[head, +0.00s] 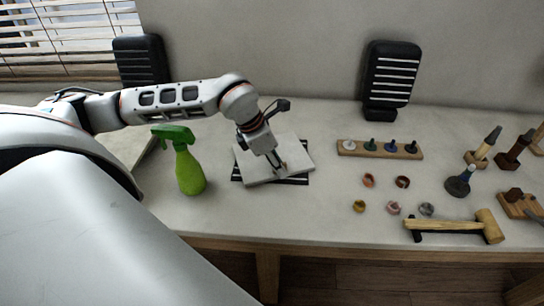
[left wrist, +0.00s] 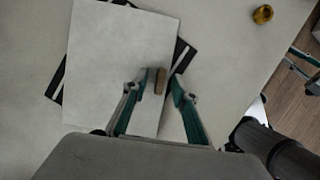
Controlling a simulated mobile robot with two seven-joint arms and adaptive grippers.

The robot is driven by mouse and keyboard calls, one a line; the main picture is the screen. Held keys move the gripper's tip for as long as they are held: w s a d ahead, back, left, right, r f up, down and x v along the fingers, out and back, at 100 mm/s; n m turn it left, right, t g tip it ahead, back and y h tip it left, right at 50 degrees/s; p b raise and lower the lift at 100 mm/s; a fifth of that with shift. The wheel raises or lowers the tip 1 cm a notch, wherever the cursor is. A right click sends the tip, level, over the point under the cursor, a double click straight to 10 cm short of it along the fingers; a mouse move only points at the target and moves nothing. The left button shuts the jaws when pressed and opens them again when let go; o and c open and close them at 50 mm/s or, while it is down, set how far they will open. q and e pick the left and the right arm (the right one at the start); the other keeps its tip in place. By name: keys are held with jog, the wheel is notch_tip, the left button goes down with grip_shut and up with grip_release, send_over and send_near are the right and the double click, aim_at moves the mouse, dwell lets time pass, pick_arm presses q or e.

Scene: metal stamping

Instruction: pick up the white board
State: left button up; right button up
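The white board (head: 250,164) lies on a black-and-white striped mat (head: 296,180) on the table, slightly turned on it. It also shows in the left wrist view (left wrist: 115,60). A small brown handle (left wrist: 160,82) is on the board near its right edge. My left gripper (head: 279,166) points down at the board. In the left wrist view its two fingers are apart on either side of the brown handle, with a gap visible to the right finger. Whether the left finger touches the handle is unclear. Part of what looks like my right gripper (left wrist: 302,64) shows at the right edge.
A green spray bottle (head: 188,166) stands left of the board, close below my left arm. A wooden peg rack (head: 380,150), several small rings, a mallet (head: 455,226) and stamping tools are to the right. A black rack (head: 389,80) stands at the wall.

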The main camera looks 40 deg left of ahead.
pick_arm(q)
grip_shut()
jog(key=shift+r, duration=0.15)
notch_tip(320, 180, up, 20)
dwell(0.4)
